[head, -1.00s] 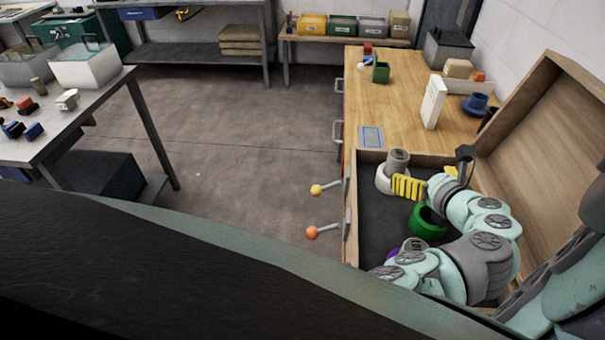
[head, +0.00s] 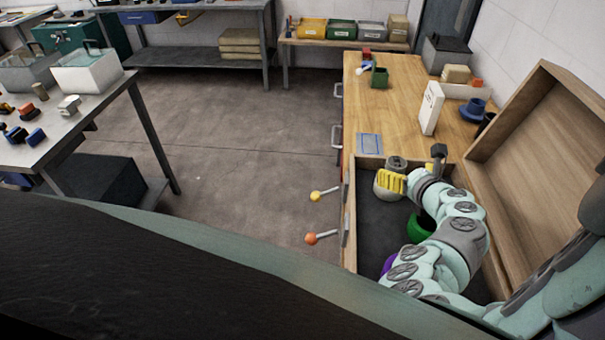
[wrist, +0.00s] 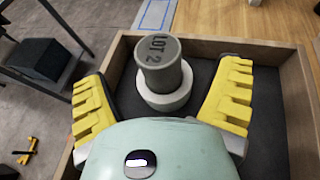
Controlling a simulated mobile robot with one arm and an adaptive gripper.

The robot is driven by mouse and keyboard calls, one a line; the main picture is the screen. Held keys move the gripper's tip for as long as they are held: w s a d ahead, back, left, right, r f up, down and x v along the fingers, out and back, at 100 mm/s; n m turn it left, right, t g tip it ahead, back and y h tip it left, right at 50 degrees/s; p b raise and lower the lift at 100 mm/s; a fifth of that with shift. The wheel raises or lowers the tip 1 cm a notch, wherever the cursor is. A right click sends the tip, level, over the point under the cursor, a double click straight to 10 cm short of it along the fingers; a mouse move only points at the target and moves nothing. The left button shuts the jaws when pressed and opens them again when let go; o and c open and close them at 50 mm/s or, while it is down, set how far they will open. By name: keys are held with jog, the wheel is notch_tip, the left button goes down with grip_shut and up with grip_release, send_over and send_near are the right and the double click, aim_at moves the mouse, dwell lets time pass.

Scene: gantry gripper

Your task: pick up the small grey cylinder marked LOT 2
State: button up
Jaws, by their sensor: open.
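The small grey cylinder (wrist: 159,62) marked LOT 2 stands upright in a white ring-shaped holder (wrist: 164,99) inside the dark-lined wooden box, as the wrist view shows. In the head view the cylinder (head: 397,163) is at the box's far left corner, and the holder (head: 383,191) is partly hidden by a yellow finger. My gripper (wrist: 165,92) is open, with one yellow finger on each side of the cylinder and holder. I see gaps on both sides in the wrist view. In the head view my gripper (head: 392,182) is low in the box.
A green ring (head: 420,228) and a purple thing (head: 388,264) are in the box (head: 350,215), partly hidden by my arm. The open lid (head: 540,150) stands at the right. A white upright box (head: 431,108) is on the wooden bench (head: 400,110) beyond.

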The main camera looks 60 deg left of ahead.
jog(key=shift+x, duration=2.2)
jog(key=shift+s+a, duration=0.1)
jog(key=shift+s, duration=0.05)
jog(key=shift+r, duration=0.1)
jog(key=c, duration=1.4)
jog(key=shift+r, duration=0.15)
notch_tip(320, 180, up, 28)
